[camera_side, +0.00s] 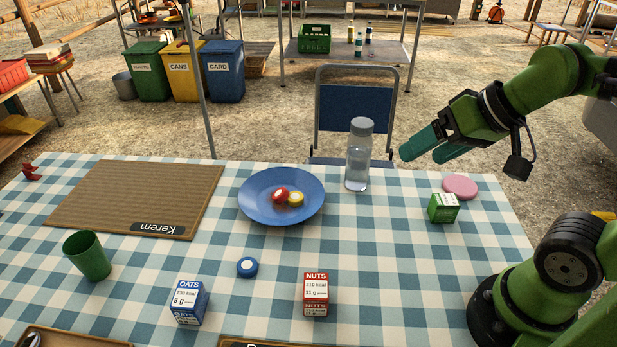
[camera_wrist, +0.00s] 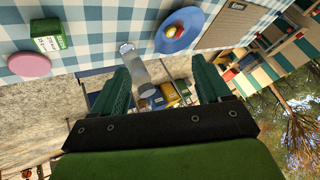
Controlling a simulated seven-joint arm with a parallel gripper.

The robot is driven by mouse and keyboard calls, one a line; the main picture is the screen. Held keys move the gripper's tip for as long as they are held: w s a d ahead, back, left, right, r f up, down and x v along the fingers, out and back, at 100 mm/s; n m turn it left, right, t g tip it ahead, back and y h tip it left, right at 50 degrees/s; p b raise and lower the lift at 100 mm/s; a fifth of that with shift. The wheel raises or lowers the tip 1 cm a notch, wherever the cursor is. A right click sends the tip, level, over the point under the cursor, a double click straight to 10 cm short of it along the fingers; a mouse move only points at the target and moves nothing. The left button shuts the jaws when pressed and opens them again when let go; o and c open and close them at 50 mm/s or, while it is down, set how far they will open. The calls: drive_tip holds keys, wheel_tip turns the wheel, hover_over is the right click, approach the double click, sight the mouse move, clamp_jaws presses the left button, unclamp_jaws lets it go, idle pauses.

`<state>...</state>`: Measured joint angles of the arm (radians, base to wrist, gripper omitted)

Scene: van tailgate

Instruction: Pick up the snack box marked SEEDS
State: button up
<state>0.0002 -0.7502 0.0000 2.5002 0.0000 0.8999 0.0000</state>
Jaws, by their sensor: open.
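A small green box (camera_side: 443,208) stands on the checked tablecloth at the right, touching or very close to a pink disc. Its lettering is too small to read, so I cannot confirm SEEDS. The green box also shows in the wrist view (camera_wrist: 48,42) at the upper left, with white print on it. A blue box marked OATS (camera_side: 188,302) and a red box marked NUTS (camera_side: 316,294) stand at the front of the table. My gripper (camera_side: 428,150) is open and empty, raised above the table's far right side, up and behind the green box.
A clear bottle (camera_side: 359,155) stands upright left of my gripper. A blue plate (camera_side: 262,211) holds a red and a yellow round piece. The pink disc (camera_side: 460,187) lies behind the green box. A green cup (camera_side: 87,256) and brown mat (camera_side: 137,195) are at left. Cloth in front of the green box is clear.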

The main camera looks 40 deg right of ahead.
drive_tip(key=m+g+h, duration=0.2)
drive_tip(key=m+g, duration=0.5)
drive_tip(key=m, duration=1.5)
hover_over(446, 199)
wheel_tip(446, 199, down, 8)
drive_tip(key=f, duration=1.1)
drive_tip(key=shift+d+f, duration=0.1)
drive_tip(key=shift+d, duration=0.15)
drive_tip(key=f, duration=0.5)
drive_tip(key=shift+s+a, duration=0.1)
drive_tip(key=shift+a, duration=0.15)
drive_tip(key=c, duration=1.1)
